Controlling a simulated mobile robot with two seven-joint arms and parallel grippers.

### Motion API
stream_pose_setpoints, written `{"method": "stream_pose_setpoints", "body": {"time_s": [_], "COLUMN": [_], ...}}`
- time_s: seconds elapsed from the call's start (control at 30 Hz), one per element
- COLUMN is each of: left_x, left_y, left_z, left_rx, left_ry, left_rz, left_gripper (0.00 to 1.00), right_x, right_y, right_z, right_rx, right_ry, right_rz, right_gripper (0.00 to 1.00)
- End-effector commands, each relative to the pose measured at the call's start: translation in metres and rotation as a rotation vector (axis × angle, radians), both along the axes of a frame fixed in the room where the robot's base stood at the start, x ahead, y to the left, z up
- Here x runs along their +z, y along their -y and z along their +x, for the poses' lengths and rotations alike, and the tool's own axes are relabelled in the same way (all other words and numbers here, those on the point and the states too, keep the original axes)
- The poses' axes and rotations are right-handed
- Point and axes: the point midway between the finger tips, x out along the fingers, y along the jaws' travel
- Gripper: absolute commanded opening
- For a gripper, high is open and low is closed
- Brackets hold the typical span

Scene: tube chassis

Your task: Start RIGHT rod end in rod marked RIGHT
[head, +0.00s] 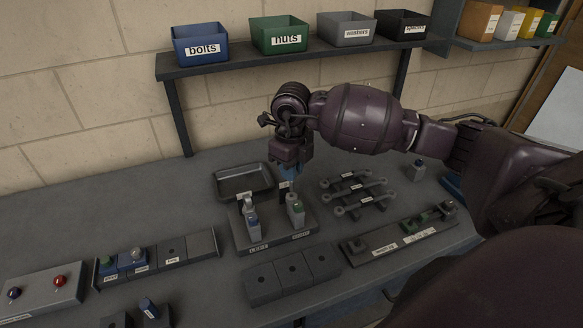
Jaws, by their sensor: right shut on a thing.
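The right gripper (289,176) points down over the dark fixture (275,243) in the middle of the bench. It is shut on a small part, probably the RIGHT rod end, largely hidden by the fingers. The fixture has a front label LEFT and a second label at its right that is too small to read surely. A grey upright piece with a blue part (252,222) stands at its left. A grey upright piece with a green part (296,209) stands at its right, just below the gripper. Whether the held part touches it I cannot tell. My left gripper is not in view.
Several grey rods with ringed ends (355,187) lie on a rack to the right. An empty dark tray (243,180) is behind the fixture. A block with holes (292,275) and a labelled long board (395,238) are in front. Labelled bins stand on a shelf (300,61) behind.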

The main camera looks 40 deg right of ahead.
Motion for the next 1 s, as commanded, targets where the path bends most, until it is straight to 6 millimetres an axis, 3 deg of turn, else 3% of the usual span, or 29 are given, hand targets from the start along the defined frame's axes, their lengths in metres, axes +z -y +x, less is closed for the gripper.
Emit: {"method": "stream_pose_setpoints", "body": {"time_s": [1.0], "left_x": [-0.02], "left_y": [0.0], "left_z": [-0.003], "left_rx": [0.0], "left_ry": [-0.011], "left_rz": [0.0], "left_gripper": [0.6], "right_x": [-0.025], "right_y": [0.0], "right_z": [0.0], "right_rx": [0.0], "right_ry": [-0.001], "right_rz": [0.0], "right_gripper": [0.0]}}
